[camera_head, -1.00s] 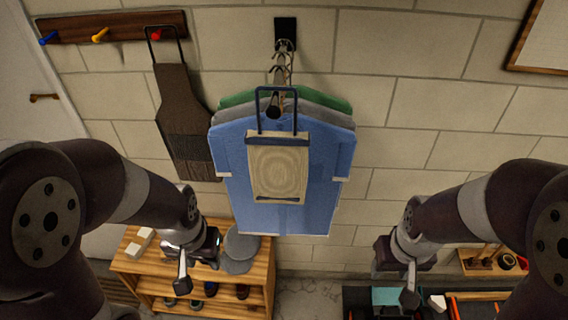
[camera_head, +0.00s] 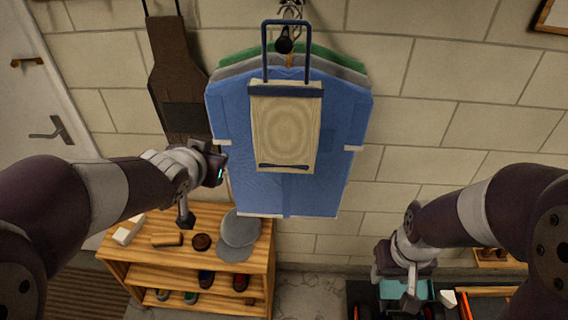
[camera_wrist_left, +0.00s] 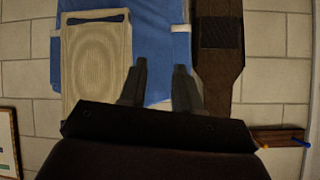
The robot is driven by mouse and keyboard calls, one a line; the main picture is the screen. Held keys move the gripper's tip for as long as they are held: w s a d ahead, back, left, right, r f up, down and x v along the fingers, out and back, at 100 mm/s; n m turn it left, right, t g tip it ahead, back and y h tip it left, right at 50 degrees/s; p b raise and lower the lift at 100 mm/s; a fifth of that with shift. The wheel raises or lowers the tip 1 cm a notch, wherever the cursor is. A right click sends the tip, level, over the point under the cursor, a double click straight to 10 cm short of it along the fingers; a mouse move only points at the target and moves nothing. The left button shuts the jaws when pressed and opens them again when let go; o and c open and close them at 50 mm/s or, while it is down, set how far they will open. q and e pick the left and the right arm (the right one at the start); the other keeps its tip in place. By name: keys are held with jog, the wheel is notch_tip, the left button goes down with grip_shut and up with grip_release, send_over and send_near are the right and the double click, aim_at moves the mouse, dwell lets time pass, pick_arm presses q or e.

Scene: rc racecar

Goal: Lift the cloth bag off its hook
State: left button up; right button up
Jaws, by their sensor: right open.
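The cloth bag (camera_head: 285,130) is beige with a dark blue band and a tall dark handle loop (camera_head: 266,55). It hangs upright in front of blue, grey and green shirts. The loop's top is close to a black hook (camera_head: 284,43); I cannot tell the exact contact. My left gripper (camera_head: 222,170) is left of the bag, by the blue shirt's edge. In the left wrist view its fingers (camera_wrist_left: 160,78) are apart and empty, with the bag (camera_wrist_left: 95,60) to their left. My right gripper (camera_head: 410,295) is open, low at the right, away from the bag.
The blue shirt (camera_head: 230,110) hangs right behind the bag. A dark brown apron (camera_head: 180,85) hangs left of it. A wooden shelf (camera_head: 255,270) with a grey cap and shoes stands below.

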pick_arm(q)
jog(key=w+d+r+m+t+h, duration=0.2)
jog(key=w+d+r+t+h, duration=0.1)
jog(key=d+r+t, duration=0.15)
jog(key=m+h+p, duration=0.1)
jog(key=m+h, duration=0.1)
jog(key=h, duration=0.4)
send_near(306, 70)
jog(key=p+x, duration=0.5)
jog(key=x, duration=0.5)
jog(key=shift+w+r+p, duration=0.1)
jog(key=shift+r+p, duration=0.1)
jog(key=shift+p, duration=0.15)
jog(key=shift+w+d+f, duration=0.15)
jog(key=shift+w+f, duration=0.05)
jog(key=shift+w, duration=0.05)
jog(key=c, duration=0.6)
jog(key=shift+s, duration=0.15)
grip_shut()
pick_arm(e)
notch_tip(306, 70, up, 3)
jog(key=shift+d+r, duration=0.1)
jog(key=shift+r, duration=0.1)
